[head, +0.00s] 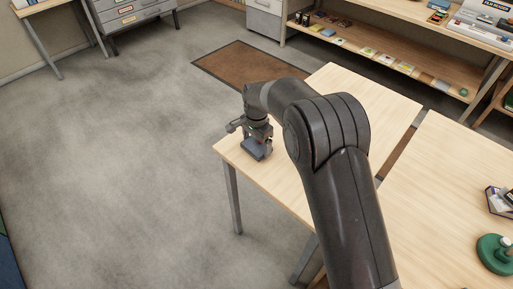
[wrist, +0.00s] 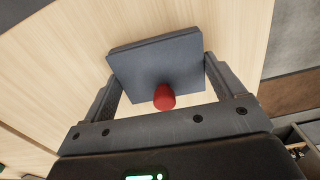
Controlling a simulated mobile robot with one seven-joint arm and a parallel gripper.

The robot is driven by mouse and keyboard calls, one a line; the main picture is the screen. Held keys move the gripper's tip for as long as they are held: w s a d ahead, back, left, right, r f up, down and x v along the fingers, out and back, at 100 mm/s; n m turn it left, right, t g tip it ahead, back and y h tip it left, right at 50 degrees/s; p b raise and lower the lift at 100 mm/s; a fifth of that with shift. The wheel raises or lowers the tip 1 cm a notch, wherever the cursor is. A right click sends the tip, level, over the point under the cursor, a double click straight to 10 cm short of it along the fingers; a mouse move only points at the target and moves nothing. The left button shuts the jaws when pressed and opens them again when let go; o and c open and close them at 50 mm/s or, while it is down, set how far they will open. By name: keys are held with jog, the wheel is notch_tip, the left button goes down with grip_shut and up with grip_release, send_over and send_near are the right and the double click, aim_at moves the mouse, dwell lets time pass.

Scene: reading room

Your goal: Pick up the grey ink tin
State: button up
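The grey ink tin (wrist: 150,62) is a flat blue-grey block with a red knob (wrist: 164,97) on it. In the head view the tin (head: 256,150) is at the near left corner of the light wooden table, under my gripper (head: 259,137). In the wrist view my gripper (wrist: 162,70) has its two fingers wide apart, one at each side edge of the tin, with the knob between them. The fingertips meet the tin's edges in the picture; whether they press on it I cannot tell. The tin's underside is hidden.
The light wooden table (head: 340,88) is bare around the tin. A second table (head: 450,180) to the right bears a green round object (head: 495,253) and a small tray (head: 497,203). Shelves (head: 385,50) with small items stand behind. A brown mat (head: 243,68) lies on the open grey floor.

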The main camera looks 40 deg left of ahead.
jog(key=c, duration=0.7)
jog(key=shift+c, duration=0.3)
jog(key=shift+r, duration=0.1)
